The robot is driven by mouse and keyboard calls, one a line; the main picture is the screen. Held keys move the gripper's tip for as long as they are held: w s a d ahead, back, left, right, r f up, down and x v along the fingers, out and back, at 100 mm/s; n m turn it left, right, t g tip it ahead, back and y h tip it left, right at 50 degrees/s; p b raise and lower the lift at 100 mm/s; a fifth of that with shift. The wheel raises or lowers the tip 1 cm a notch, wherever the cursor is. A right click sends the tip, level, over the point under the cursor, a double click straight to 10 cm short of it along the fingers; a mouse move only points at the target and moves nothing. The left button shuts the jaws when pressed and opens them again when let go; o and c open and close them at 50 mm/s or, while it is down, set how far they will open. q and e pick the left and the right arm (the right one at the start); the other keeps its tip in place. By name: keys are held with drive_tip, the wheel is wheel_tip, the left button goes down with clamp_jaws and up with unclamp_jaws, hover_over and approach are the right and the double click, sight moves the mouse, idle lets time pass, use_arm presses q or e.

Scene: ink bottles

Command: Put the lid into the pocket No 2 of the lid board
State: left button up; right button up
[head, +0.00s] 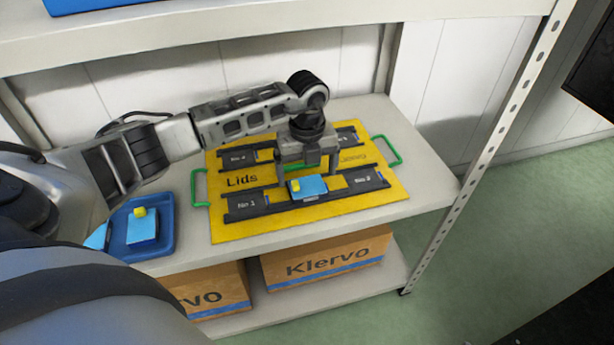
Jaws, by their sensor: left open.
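The yellow lid board (235,227), marked "Lids", lies on the shelf. It has black pocket frames and green handles. A light-blue lid (313,187) with a yellow knob lies in the front row, between the labels No 1 and No 2. It overlaps the black frame; I cannot tell whether it sits flat. Pocket No 2 (366,180) is the front right one, with its label to the right of the lid. My left gripper (308,172) is open, fingers down, just behind or above the lid. I see no contact with it. My right gripper is out of view.
A blue tray (168,238) left of the board holds another light-blue lid (143,226) with a yellow knob and part of one more. Cardboard boxes (325,264) stand on the shelf below. A perforated metal post (480,150) rises at the right. A shelf (200,40) runs overhead.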

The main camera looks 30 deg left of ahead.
sight(307, 185)
use_arm(q)
wheel_tip(307, 185, up, 9)
drive_tip(key=s+d+f+m+g+h, duration=0.15)
drive_tip(key=s+d+h, duration=0.35)
drive_tip(key=d, duration=0.6)
drive_tip(key=s+d+f+m+t+h, duration=0.1)
drive_tip(key=s+d+m+h, duration=0.35)
drive_tip(key=d, duration=0.75)
drive_tip(key=d+r+n+t+h, duration=0.4)
drive_tip(key=r+n+t+h, duration=0.6)
drive_tip(key=n+t, duration=0.15)
drive_tip(key=s+a+f+n+t+y, duration=0.2)
drive_tip(key=a+f+n+t+y, duration=0.3)
drive_tip(key=a+f+n+y, duration=0.7)
drive_tip(key=s+d+f+n+g+y, duration=0.2)
drive_tip(key=s+f+n+g+y, duration=0.15)
drive_tip(key=s+n, duration=0.3)
drive_tip(key=shift+g, duration=0.85)
drive_tip(key=r+p, duration=0.2)
drive_tip(key=p, duration=0.3)
drive_tip(key=a+r+p, duration=0.1)
drive_tip(key=r+p, duration=0.1)
drive_tip(key=p, duration=0.4)
drive_tip(key=shift+r, duration=0.35)
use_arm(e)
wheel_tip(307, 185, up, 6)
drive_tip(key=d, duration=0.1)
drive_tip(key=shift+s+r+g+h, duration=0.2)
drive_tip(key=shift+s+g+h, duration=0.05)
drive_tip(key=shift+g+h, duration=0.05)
